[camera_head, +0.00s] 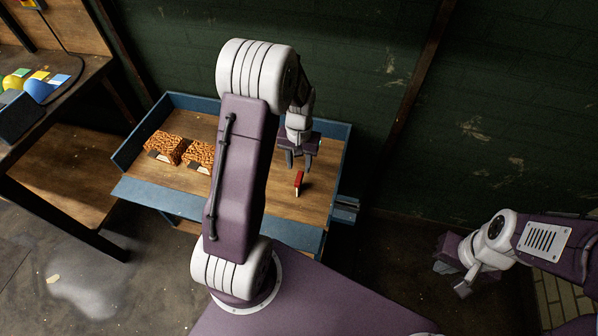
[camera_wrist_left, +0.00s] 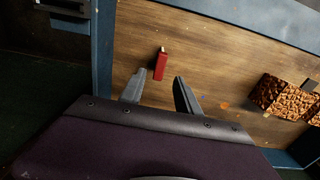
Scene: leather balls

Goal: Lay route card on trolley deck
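The trolley deck (camera_head: 290,207) is brown wood with blue raised sides. My left gripper (camera_head: 298,165) is over its right part, open and empty. In the left wrist view its two fingers (camera_wrist_left: 159,80) are spread apart. A small red object with a whitish end (camera_head: 299,181) is on the deck just beyond the fingertips, also in the left wrist view (camera_wrist_left: 160,66). I cannot tell whether it is the route card; no other clear card shows near the gripper. My right gripper (camera_head: 455,277) hangs at the right, away from the trolley, its fingers apart and empty.
Two orange-and-black patterned blocks (camera_head: 168,145) sit on the deck's left part, with small black-and-white pieces (camera_head: 158,156) by them. My left arm hides the deck's middle. A workbench (camera_head: 62,99) with colored items stands at the left. A green wall rises behind.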

